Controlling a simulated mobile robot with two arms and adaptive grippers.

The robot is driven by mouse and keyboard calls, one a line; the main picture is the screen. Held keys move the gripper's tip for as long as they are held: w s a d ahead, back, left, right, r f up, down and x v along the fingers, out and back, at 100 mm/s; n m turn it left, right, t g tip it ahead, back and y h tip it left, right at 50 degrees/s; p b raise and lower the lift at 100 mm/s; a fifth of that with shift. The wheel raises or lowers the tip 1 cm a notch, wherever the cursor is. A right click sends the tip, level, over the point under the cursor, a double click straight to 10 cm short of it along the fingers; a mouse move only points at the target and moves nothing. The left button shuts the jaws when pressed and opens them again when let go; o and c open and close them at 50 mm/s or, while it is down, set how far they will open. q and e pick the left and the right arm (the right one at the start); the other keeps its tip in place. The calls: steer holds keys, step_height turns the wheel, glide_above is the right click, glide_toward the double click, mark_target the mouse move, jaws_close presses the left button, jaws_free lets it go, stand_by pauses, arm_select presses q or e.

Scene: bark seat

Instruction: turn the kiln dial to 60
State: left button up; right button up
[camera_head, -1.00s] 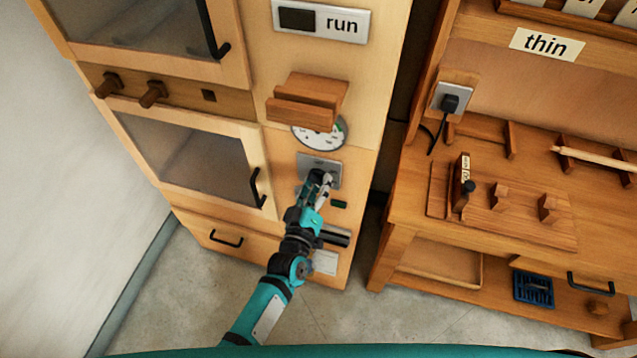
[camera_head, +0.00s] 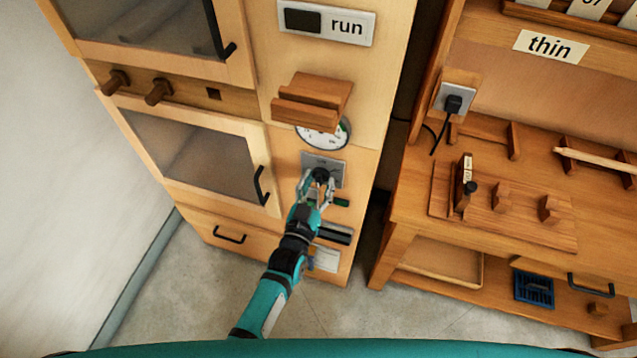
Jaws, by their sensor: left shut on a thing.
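The kiln (camera_head: 330,270) is a tall pale wooden cabinet with dark glass doors. Its dial is a dark round knob (camera_head: 321,174) on a grey metal plate (camera_head: 334,161), below a round white gauge (camera_head: 321,137). My left gripper (camera_head: 319,181) reaches up from below, its two fingers on either side of the knob and shut on it. The plate's markings are too small to read, and the fingers hide part of the knob. My right gripper is not in view.
A wooden block (camera_head: 312,101) juts out above the gauge. A small green piece (camera_head: 341,202) and a dark slot (camera_head: 333,233) lie close to my gripper. A wooden workbench (camera_head: 420,215) stands to the right across a narrow gap.

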arm_select(q)
steer(key=shift+f+m, duration=0.1)
steer(key=shift+m, duration=0.2)
steer(key=o, duration=1.1)
steer(key=shift+c, duration=0.2)
steer(key=shift+s, duration=0.1)
steer(key=v, duration=1.2)
